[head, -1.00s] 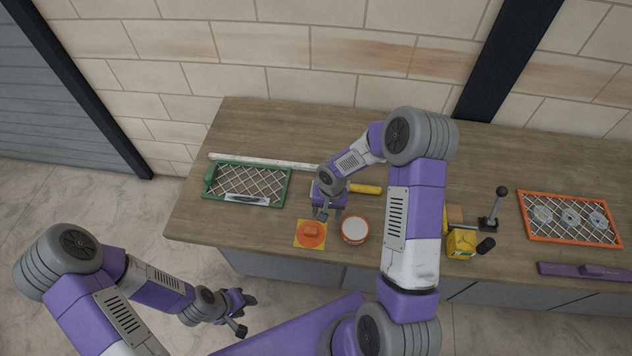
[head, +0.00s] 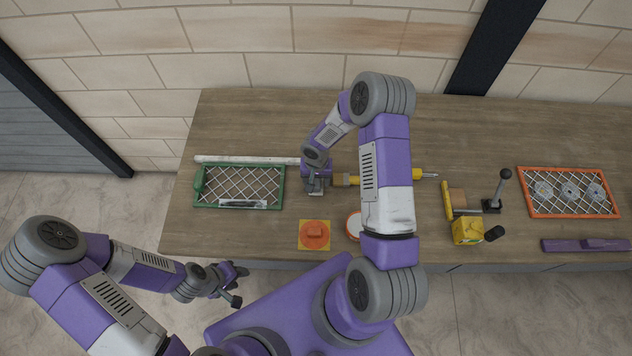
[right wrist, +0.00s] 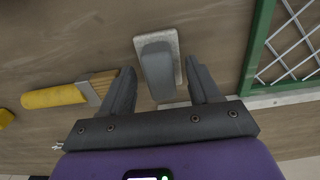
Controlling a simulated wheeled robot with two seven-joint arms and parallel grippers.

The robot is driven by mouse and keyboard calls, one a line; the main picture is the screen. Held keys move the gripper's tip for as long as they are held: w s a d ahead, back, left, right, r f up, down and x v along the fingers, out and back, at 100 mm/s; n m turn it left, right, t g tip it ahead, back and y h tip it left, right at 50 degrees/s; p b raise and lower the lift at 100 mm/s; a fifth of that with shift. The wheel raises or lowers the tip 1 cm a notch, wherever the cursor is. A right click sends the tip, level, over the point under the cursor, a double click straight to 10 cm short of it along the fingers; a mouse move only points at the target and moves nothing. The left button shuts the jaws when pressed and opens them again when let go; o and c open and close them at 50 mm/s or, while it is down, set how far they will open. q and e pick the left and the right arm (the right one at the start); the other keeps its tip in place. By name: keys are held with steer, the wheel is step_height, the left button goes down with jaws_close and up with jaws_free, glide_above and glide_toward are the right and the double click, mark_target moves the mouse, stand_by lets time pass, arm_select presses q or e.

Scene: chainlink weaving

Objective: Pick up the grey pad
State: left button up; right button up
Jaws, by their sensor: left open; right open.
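The grey pad (right wrist: 157,70) is a grey block on a pale, speckled rectangular base, lying on the wooden table in the right wrist view. My right gripper (right wrist: 160,78) is open above it, with the pad between and slightly beyond the fingertips. I cannot tell whether the fingers touch it. In the head view my right gripper (head: 316,188) is over the table between the green frame and a yellow-handled brush, and mostly hides the pad. My left gripper (head: 236,284) is open and empty in front of the table's front edge.
A green mesh frame (head: 198,203) and the yellow-handled brush (right wrist: 55,96) flank the pad closely. A white bar (head: 240,160) lies behind. An orange disc on a yellow square (head: 314,235) and a round tub (head: 353,222) are nearer the front. A yellow box (head: 466,231) stands right.

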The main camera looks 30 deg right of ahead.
mark_target(316, 180)
steer(key=shift+f, duration=0.45)
steer(key=shift+c, duration=0.2)
jaws_close()
step_height(316, 180, up, 10)
steer(key=shift+r, duration=0.1)
